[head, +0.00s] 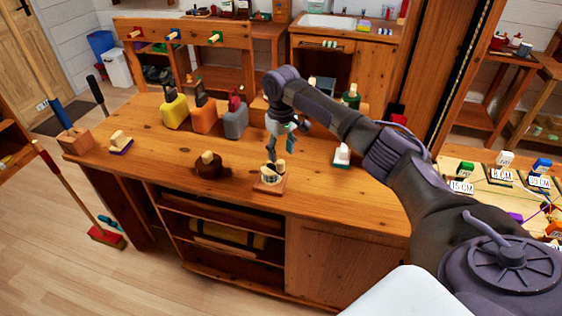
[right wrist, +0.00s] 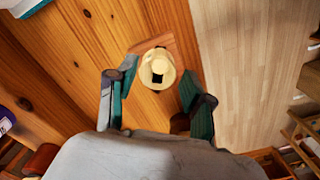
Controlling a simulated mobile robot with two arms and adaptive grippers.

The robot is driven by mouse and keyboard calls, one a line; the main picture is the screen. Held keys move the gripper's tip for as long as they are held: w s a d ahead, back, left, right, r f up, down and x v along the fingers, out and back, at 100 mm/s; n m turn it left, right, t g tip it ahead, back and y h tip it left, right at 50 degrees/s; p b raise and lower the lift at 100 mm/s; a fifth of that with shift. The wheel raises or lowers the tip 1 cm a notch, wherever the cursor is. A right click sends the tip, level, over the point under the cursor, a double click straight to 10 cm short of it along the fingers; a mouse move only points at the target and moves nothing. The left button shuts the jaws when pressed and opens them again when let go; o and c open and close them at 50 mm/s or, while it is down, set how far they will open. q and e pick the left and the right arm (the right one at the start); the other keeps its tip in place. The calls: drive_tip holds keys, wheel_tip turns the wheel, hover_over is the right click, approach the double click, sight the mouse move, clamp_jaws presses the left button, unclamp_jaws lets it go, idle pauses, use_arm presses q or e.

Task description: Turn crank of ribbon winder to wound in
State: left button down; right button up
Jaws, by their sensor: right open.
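The ribbon winder (head: 268,186) stands near the front edge of the wooden counter (head: 330,190). It has a small wooden base and a cream upright part on top. In the right wrist view the cream round part (right wrist: 158,66) with a dark square spot lies between and just beyond my fingertips, over its wooden base (right wrist: 172,43). My right gripper (head: 277,158) points down just above the winder. Its two fingers (right wrist: 159,84) are apart, one on each side of the cream part, with nothing gripped. I cannot tell whether a finger touches it. My left gripper is not in view.
A round dark-brown piece with a cream knob (head: 208,166) stands left of the winder. Yellow (head: 175,111), orange (head: 204,118) and grey (head: 236,122) containers stand behind. A small white object (head: 342,155) is to the right. The counter's front edge is close to the winder.

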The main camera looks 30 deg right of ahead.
sight(281, 161)
drive_tip(key=shift+f, duration=2.65)
clamp_jaws()
